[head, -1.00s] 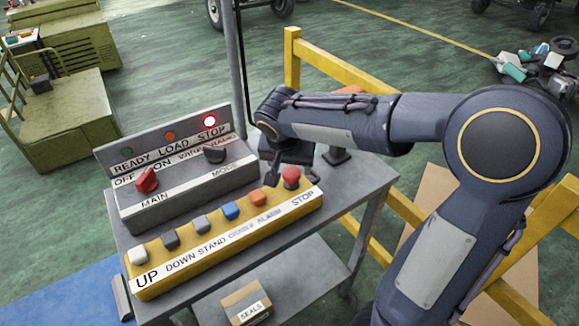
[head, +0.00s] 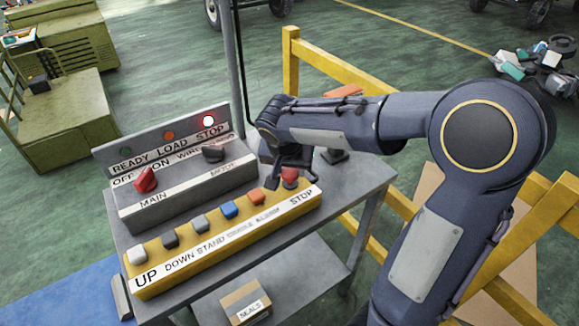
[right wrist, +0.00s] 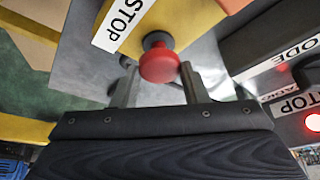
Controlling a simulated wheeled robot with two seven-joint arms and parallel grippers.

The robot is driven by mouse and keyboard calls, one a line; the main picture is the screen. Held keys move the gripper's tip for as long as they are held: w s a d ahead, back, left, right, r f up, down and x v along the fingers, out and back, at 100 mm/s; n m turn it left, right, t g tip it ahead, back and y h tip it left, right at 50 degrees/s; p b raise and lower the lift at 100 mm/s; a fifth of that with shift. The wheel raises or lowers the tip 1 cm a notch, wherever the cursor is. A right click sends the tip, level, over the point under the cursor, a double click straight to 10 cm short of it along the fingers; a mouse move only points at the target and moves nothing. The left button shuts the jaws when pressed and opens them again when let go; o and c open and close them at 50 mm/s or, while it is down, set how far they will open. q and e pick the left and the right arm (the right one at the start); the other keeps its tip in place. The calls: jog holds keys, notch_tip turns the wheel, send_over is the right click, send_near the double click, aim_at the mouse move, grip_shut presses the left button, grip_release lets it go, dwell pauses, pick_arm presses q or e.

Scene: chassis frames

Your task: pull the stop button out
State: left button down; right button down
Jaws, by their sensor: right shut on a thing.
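The red stop button (right wrist: 159,64) is a round knob on a dark stem at the STOP end of the yellow button box (head: 222,243). In the head view the stop button (head: 289,183) is partly hidden by my right gripper (head: 287,178). My right gripper, also in the right wrist view (right wrist: 158,76), is shut on the button, with one finger on each side of its head. The red STOP lamp (head: 208,121) on the grey panel is lit. My left gripper is not in view.
The grey panel (head: 190,189) with a red MAIN knob (head: 146,179) and a dark knob stands behind the button box. An orange button (head: 257,196) sits close to the stop button. A yellow rail (head: 345,75) runs behind the grey cart (head: 352,187).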

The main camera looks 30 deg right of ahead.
jog(key=shift+w+r, duration=0.1)
jog(key=shift+r, duration=0.75)
jog(key=c, duration=0.8)
grip_release()
jog(key=shift+c, duration=0.2)
jog(key=v, duration=0.7)
jog(key=shift+r, duration=0.35)
jog(key=s+a+f+n+t+y, duration=0.1)
jog(key=s+a+f+n+y, duration=0.1)
jog(key=s, duration=0.8)
jog(key=s+a+f+n+t+y, duration=0.1)
jog(key=s+a+f+n+y, duration=0.2)
jog(key=s, duration=0.7)
notch_tip(320, 180, down, 3)
jog(key=shift+r+n+y, duration=0.1)
jog(key=shift+n+y, duration=0.7)
jog(key=shift+y, duration=0.1)
